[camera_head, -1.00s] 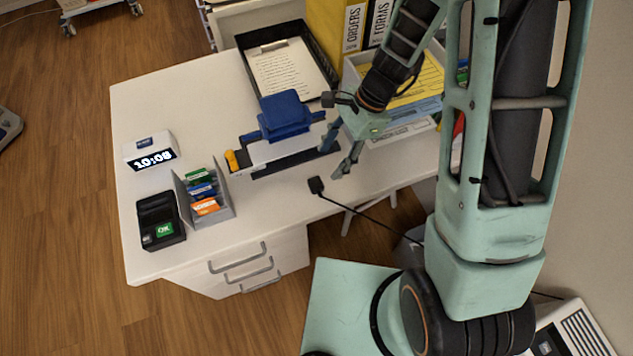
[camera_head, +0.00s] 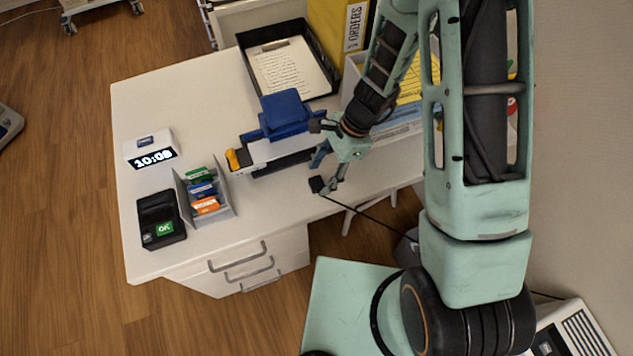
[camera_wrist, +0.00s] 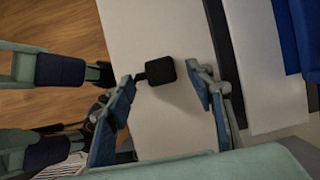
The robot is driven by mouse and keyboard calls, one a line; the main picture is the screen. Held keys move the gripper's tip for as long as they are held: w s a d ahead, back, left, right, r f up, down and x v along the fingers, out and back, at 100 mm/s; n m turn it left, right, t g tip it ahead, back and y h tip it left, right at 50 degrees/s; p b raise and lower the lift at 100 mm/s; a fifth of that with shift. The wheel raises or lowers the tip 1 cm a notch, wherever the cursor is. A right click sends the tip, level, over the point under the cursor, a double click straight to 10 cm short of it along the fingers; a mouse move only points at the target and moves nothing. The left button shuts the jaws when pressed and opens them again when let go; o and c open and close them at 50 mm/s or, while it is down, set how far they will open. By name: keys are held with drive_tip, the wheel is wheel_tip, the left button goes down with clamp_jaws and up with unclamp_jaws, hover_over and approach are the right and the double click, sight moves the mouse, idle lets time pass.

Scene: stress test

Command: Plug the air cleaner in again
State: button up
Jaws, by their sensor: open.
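A small black plug (camera_head: 317,184) lies on the white desk (camera_head: 140,95) near its front edge. Its dark cord (camera_head: 365,218) runs off the edge toward the lower right. My gripper (camera_head: 325,173) is open just above the desk at the plug. In the wrist view the plug (camera_wrist: 161,71) shows between the two blue-grey fingertips of the gripper (camera_wrist: 162,80), with a gap on both sides. A white slotted unit (camera_head: 578,332), which looks like the air cleaner, stands partly in view at the lower right. I cannot make out a socket.
A blue-topped device (camera_head: 285,113) stands just behind the gripper. A black tray (camera_head: 247,42) and binders (camera_head: 325,25) are behind. The left rear desk is clear.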

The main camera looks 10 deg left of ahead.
sight(317, 184)
drive_tip(key=shift+x, duration=1.35)
drive_tip(key=shift+w, duration=0.1)
drive_tip(key=c, duration=1.2)
